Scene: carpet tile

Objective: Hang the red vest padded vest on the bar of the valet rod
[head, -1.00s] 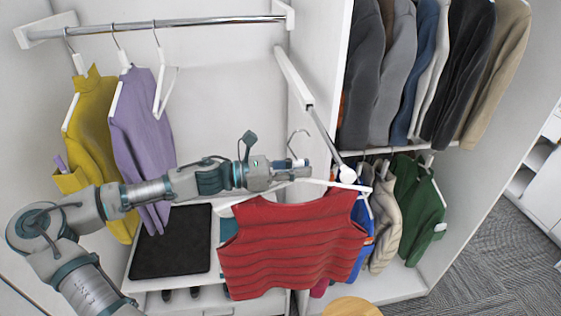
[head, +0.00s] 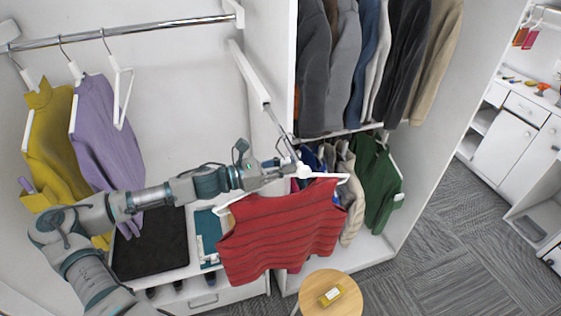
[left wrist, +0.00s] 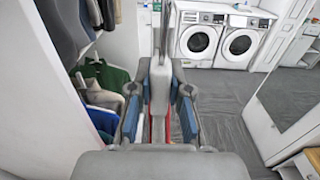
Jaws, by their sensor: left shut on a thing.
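The red padded vest (head: 285,232) hangs from a white hanger (head: 325,176) beneath my left gripper (head: 287,170). The gripper is shut on the hanger's neck, which shows between the fingers (left wrist: 160,112) in the left wrist view as a white block (left wrist: 160,85) with the hook's stem above it. The valet rod (head: 284,135) is a chrome bar sloping out of a white rail, with its outer end close by the gripper. The hook is small and overlaps the bar in the head view; I cannot tell whether it is over the bar. My right gripper is not in view.
A yellow garment (head: 52,140), a purple sweater (head: 105,125) and an empty hanger (head: 122,98) hang on the rail at left. Jackets (head: 345,65) hang at upper right, a green garment (head: 375,180) below. A round wooden stool (head: 345,297) stands in front.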

